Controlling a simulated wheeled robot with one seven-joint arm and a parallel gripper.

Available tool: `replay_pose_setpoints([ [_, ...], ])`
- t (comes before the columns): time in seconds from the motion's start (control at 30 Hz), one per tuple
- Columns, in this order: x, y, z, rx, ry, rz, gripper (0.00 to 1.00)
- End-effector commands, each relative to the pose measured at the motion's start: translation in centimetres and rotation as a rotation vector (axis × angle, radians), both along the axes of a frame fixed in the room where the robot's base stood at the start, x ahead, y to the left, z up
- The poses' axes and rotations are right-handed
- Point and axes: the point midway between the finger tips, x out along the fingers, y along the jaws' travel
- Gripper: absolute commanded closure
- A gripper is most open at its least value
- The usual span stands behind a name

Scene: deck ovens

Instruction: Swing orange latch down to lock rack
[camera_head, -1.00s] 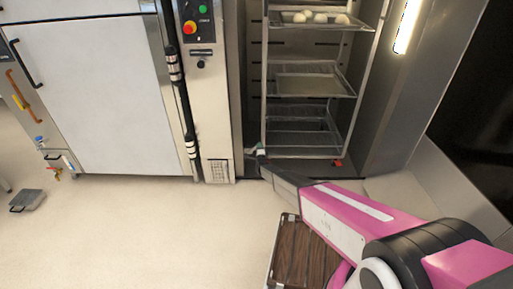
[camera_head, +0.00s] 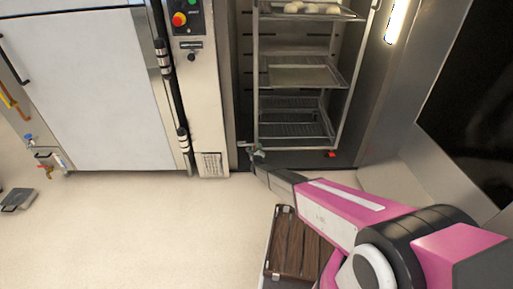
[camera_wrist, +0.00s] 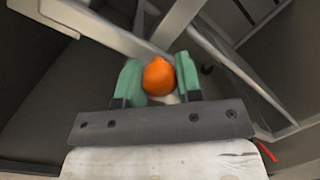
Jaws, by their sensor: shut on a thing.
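The orange latch (camera_wrist: 158,77) shows in the wrist view as a rounded orange knob between the two green finger pads of my gripper (camera_wrist: 159,78). The pads press it from both sides. In the head view my gripper (camera_head: 254,155) is low at the front left foot of the metal rack (camera_head: 258,100), and the latch cannot be made out there. The rack stands upright inside the open oven chamber. Its silver frame bars (camera_wrist: 235,62) cross behind the knob in the wrist view. How the latch joins the rack is hidden.
The rack holds trays, the top one (camera_head: 310,16) with pale dough pieces. A small red part (camera_head: 332,155) sits at its right foot. A control panel (camera_head: 188,20) and a white oven door (camera_head: 95,90) stand to the left.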

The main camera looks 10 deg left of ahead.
Motion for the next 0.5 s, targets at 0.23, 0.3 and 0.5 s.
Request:
replay_pose_setpoints([
  [0.23,-0.03,-0.05,-0.33,0.036,0.009,0.0,1.0],
  [0.3,-0.04,-0.05,-0.36,0.038,0.01,-0.001,1.0],
  [0.5,-0.04,-0.05,-0.42,0.039,0.011,-0.001,1.0],
])
